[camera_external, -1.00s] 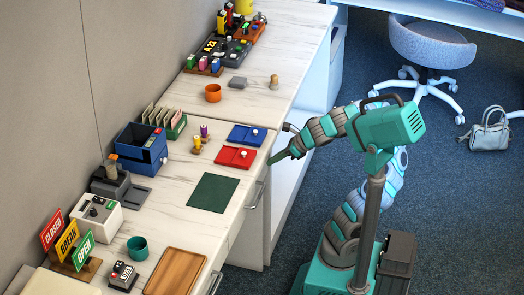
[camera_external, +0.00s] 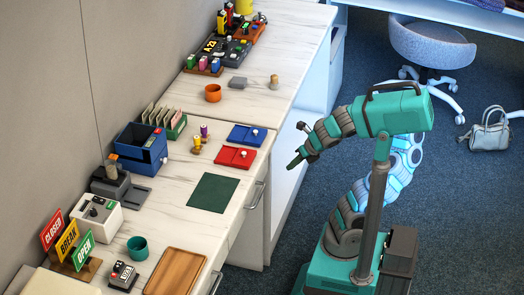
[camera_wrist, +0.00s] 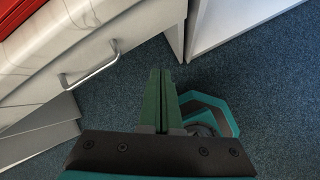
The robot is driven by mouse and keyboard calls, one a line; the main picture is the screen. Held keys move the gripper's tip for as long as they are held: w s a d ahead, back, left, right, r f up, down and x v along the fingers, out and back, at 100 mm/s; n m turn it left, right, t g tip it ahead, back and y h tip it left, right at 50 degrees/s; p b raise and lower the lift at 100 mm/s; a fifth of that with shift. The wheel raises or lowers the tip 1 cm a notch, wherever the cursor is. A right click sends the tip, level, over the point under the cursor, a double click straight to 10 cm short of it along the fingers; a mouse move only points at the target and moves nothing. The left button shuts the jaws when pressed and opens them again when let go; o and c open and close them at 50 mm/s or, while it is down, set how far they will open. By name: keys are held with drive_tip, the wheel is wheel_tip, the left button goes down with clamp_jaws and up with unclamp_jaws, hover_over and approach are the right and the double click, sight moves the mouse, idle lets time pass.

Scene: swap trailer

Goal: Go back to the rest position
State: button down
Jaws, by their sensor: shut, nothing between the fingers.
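My gripper (camera_external: 294,162) is shut and empty in the external view. It hangs over the floor just right of the counter's front edge, apart from the counter. In the wrist view its green fingers (camera_wrist: 160,98) are together with nothing between them, above the blue carpet. My arm is bent back toward its teal base.
The marble-topped counter (camera_external: 172,215) holds a red tray (camera_external: 230,158), a blue tray (camera_external: 243,132), a dark green mat (camera_external: 212,193) and a wooden tray (camera_external: 176,272). A drawer handle (camera_wrist: 88,66) sticks out from its front. An office chair (camera_external: 430,45) and a handbag (camera_external: 488,132) stand on the carpet.

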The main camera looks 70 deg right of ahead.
drive_tip(key=s+a+f+m+g+p, duration=0.1)
drive_tip(key=s+f+m+g, duration=0.2)
drive_tip(key=m, duration=1.1)
drive_tip(key=s+a+f+m+g+y+p, duration=0.1)
drive_tip(key=s+f+m+g, duration=0.3)
drive_tip(key=f+m, duration=0.5)
drive_tip(key=m+g, duration=0.1)
drive_tip(key=m, duration=0.5)
drive_tip(key=shift+a+f, duration=0.15)
drive_tip(key=shift+f, duration=0.05)
